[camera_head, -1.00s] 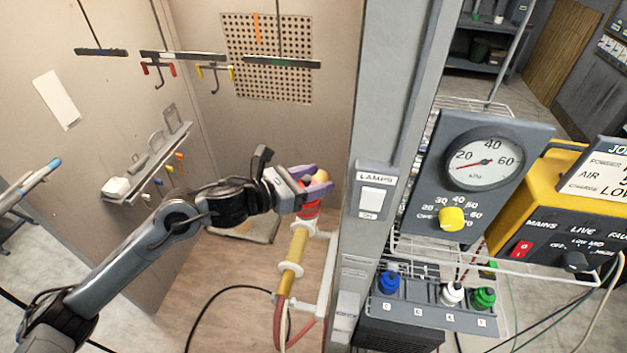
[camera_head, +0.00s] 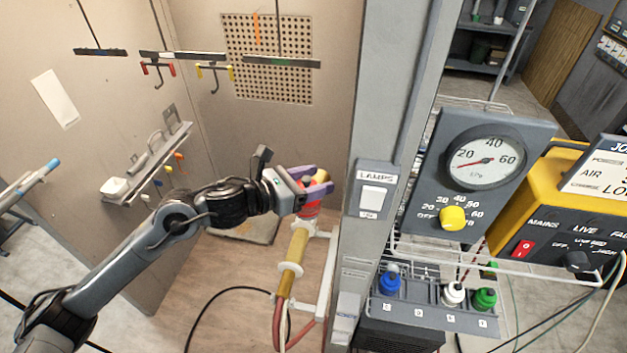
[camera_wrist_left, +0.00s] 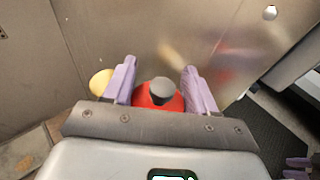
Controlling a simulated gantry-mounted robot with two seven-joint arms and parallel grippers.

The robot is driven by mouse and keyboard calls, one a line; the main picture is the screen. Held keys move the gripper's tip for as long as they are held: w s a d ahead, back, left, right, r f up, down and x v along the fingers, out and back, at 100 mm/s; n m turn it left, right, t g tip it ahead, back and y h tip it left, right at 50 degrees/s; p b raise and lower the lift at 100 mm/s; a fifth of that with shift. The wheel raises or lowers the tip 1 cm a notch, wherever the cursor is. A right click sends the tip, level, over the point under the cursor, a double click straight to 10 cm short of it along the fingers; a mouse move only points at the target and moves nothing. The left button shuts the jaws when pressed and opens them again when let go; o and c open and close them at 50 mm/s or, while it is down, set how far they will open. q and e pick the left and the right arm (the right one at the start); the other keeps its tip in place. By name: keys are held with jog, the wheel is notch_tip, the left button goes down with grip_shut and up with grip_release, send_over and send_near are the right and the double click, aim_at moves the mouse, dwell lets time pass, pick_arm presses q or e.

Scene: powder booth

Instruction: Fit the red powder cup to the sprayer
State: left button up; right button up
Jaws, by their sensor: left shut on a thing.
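The sprayer (camera_head: 293,252) stands upright in the booth, with a tan-yellow body, pale collars and a hose below. My left gripper (camera_head: 316,187) is at its top end, its purple fingers closed around the red powder cup. In the left wrist view the red cup (camera_wrist_left: 148,101) sits between the two fingers, with a dark grey round cap facing the camera. The fingers and wrist hide much of the cup in the head view. I cannot tell whether it is seated on the sprayer. My right gripper (camera_wrist_left: 297,168) shows only as small purple fingertips at the lower right edge of the left wrist view.
A grey post with a lamps switch (camera_head: 375,198) stands close right of the sprayer. A gauge panel (camera_head: 484,160), a yellow power unit (camera_head: 545,205) and a rack of bottles (camera_head: 420,312) lie beyond. Hooks (camera_head: 213,76) hang above; a tool shelf (camera_head: 145,165) is on the left wall.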

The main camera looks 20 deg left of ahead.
pick_arm(q)
jog(key=shift+f, duration=0.1)
dwell(0.5)
jog(key=o, duration=0.8)
jog(key=shift+r, duration=1)
jog(key=shift+r+p, duration=0.85)
jog(key=shift+r, duration=0.4)
grip_shut()
